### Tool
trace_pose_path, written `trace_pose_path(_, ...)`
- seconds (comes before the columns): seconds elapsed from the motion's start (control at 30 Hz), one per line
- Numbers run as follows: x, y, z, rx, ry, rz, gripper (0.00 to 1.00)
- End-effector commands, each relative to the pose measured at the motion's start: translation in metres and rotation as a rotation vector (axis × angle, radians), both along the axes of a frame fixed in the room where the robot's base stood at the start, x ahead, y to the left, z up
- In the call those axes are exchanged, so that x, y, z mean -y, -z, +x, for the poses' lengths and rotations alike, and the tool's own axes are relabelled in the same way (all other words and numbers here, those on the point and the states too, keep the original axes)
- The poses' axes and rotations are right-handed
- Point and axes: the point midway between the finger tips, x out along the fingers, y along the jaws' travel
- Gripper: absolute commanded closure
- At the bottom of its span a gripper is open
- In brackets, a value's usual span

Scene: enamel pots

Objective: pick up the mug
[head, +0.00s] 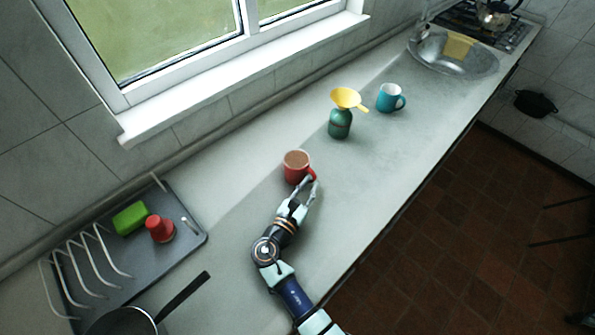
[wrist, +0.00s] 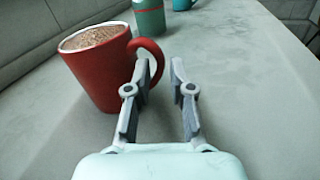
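A red mug (head: 296,166) stands upright on the counter, and it is filled with something brown. In the wrist view the red mug (wrist: 100,68) is at the left, with its handle pointing right toward my fingers. My gripper (head: 309,182) is at the handle side of the mug. In the wrist view my gripper (wrist: 159,72) is open, with a gap between the fingertips. The left finger overlaps the handle in the picture; whether it touches is unclear. A second mug, teal (head: 388,98), stands further back on the counter and shows partly in the wrist view (wrist: 183,4).
A grey drying tray (head: 193,238) with a green block and a red object is at the left, near a dark pan (head: 122,322). The counter right of my gripper is clear.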

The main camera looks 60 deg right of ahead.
Motion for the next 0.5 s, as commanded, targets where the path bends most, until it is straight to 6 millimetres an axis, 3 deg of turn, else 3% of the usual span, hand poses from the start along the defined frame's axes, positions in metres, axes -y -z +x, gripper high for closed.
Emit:
trace_pose_path(0.13, 0.020, 0.002, -0.001, 0.000, 0.002, 0.000, 0.78)
trace_pose_path(0.37, 0.022, 0.000, 0.000, -0.001, -0.001, 0.001, 0.78)
trace_pose_path(0.5, 0.022, 0.000, 0.000, -0.001, -0.001, 0.001, 1.00)
